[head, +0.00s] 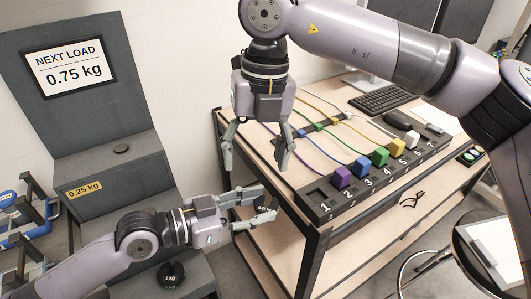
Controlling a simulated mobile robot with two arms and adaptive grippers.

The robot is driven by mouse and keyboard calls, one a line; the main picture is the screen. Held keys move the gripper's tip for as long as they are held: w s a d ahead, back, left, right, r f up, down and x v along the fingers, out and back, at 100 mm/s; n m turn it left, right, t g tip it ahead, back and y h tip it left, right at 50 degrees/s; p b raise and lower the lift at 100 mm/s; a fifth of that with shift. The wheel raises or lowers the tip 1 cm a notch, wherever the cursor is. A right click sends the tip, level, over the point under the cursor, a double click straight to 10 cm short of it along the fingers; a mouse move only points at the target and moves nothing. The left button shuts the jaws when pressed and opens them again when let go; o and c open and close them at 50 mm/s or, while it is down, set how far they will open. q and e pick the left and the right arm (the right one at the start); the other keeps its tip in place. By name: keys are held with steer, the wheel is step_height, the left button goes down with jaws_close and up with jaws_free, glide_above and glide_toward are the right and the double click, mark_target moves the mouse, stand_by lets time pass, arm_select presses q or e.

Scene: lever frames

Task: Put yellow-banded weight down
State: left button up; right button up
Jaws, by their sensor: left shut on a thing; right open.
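My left gripper (266,206) reaches in from the lower left, beside the near left corner of the wooden table. It is shut on a small dark thing (263,208), mostly hidden between its fingers. No yellow band can be made out on it. A dark round weight marked 1 kg (172,276) sits low at the left, below my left arm.
A grey stand (80,135) at the left bears a "NEXT LOAD 0.75 kg" sign (70,68) and a yellow 0.25 kg label (84,191). The table (275,190) holds a numbered black rack (330,208) with coloured plugs and cables, a keyboard (381,99) and a mouse (398,120).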

step_height(320, 180, down, 13)
steer(key=d+h, duration=0.1)
steer(key=shift+w+d+t, duration=0.3)
steer(key=shift+w+d, duration=0.05)
steer(key=shift+r, duration=0.1)
arm_select(q)
steer(key=shift+r, duration=0.1)
arm_select(e)
steer(key=shift+s+a, duration=0.1)
steer(key=c, duration=1.4)
arm_select(q)
steer(key=o, duration=0.9)
arm_select(e)
steer(key=shift+c, duration=0.2)
arm_select(q)
steer(key=o, duration=0.5)
steer(key=shift+o, duration=0.2)
steer(key=shift+a, duration=0.1)
